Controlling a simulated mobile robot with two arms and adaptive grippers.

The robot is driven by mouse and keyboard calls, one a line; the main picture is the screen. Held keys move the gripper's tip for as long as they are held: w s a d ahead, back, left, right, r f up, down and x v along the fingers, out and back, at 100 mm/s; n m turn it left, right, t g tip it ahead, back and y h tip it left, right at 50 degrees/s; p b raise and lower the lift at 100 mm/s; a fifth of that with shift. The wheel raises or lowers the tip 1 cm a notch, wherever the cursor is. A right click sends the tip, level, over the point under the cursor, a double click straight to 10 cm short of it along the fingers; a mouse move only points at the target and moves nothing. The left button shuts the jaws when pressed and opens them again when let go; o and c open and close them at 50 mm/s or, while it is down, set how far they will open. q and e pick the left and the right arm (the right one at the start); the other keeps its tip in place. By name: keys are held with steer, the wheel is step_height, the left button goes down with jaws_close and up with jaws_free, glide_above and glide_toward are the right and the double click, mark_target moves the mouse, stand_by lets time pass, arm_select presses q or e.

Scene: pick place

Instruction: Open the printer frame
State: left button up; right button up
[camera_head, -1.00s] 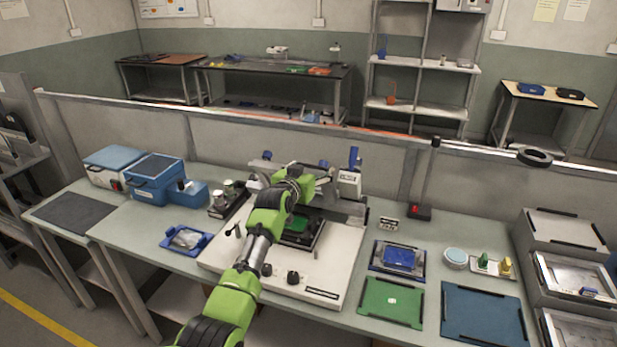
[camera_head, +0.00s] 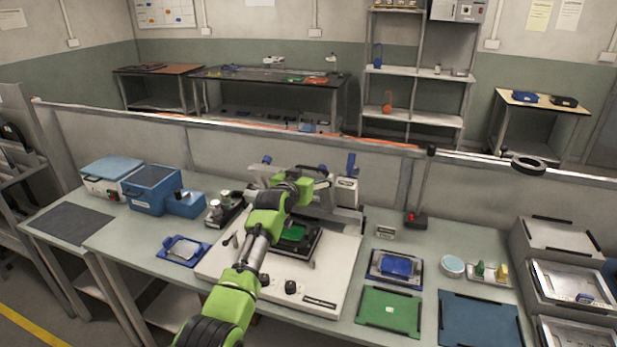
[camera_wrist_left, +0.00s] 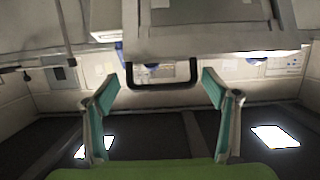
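The printer is a white-based machine (camera_head: 222,266) in the middle of the bench, with a green board (camera_head: 292,233) on its dark bed. Its raised grey frame (camera_wrist_left: 215,38) fills the top of the left wrist view, with a black bar handle (camera_wrist_left: 163,87) along its near edge. My left gripper (camera_wrist_left: 159,84) is open, with one teal-lined finger on each side of the handle. I cannot tell whether either finger touches it. In the head view my green left arm reaches over the base and hides part of the printer. My right gripper is not in view.
Left of the printer are a blue tray (camera_head: 167,257) and blue boxes (camera_head: 150,190). To its right are a blue fixture (camera_head: 396,266), a green mat (camera_head: 390,312), a blue mat (camera_head: 479,322) and stacked grey cases (camera_head: 560,241). A low partition (camera_head: 105,142) runs behind the bench.

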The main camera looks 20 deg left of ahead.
arm_select(q)
steer(key=shift+s+f, duration=0.1)
steer(key=shift+s, duration=0.05)
steer(key=v, duration=1.1)
steer(key=shift+s, duration=0.35)
